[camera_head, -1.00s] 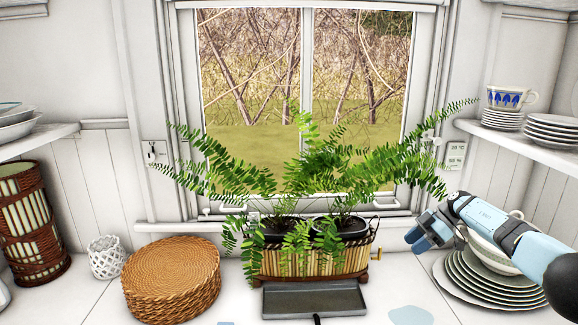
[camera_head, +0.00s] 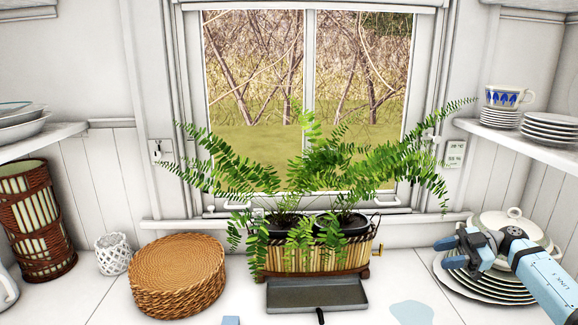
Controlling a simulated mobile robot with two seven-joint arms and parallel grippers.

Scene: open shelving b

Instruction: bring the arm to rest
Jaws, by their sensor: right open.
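My right arm comes in from the lower right, and my right gripper (camera_head: 459,243) is over the left part of a stack of white plates (camera_head: 455,281). Its fingers point left and are apart, with nothing seen between them. A white lidded dish (camera_head: 517,226) stands on the plates behind my arm, which hides part of it. I cannot tell whether the gripper touches the plates.
A fern in a woven planter (camera_head: 318,261) stands before the window, with a grey tray (camera_head: 317,293) in front. Woven mats (camera_head: 178,272), a small white holder (camera_head: 110,258) and a tall brown basket (camera_head: 36,222) stand left. A cup (camera_head: 507,97) and plates are on the right shelf.

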